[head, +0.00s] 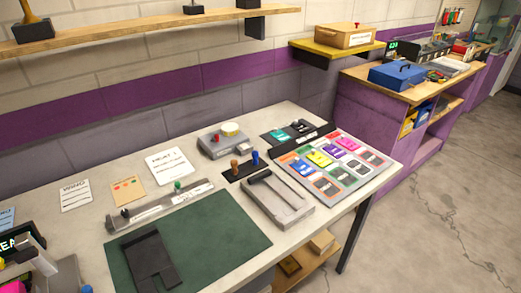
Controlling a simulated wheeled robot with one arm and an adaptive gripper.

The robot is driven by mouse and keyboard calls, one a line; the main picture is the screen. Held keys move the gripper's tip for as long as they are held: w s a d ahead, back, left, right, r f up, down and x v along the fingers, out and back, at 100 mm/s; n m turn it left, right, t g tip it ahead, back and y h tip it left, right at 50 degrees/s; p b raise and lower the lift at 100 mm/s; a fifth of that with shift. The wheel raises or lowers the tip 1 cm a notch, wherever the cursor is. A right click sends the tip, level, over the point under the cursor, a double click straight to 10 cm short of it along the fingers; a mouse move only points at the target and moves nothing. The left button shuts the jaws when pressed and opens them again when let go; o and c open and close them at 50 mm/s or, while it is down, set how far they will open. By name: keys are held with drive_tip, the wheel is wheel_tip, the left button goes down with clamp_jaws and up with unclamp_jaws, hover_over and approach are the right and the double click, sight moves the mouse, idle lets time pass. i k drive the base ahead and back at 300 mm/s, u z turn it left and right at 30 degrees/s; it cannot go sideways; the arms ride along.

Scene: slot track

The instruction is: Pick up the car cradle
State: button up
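A flat dark grey piece (150,262) with a notch in its near end lies on the green mat (225,228) at the front of the workbench. It looks like the car cradle, but I cannot tell for sure. A light grey block with a black bar along its top (283,206) stands right of the mat and also has a cradle-like shape. My gripper cannot be made out in the head view.
A tray of coloured cars (330,165) lies at the bench's right end. A long grey fixture (160,208) lies behind the mat, and a grey device with a round top (222,143) stands further back. Cluttered parts fill the lower left corner. The floor at right (430,240) is clear.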

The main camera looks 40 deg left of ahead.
sight(148, 256)
drive_tip(key=i, duration=2.25)
drive_tip(key=u, duration=4.75)
drive_tip(key=i, duration=1)
drive_tip(key=z, duration=0.05)
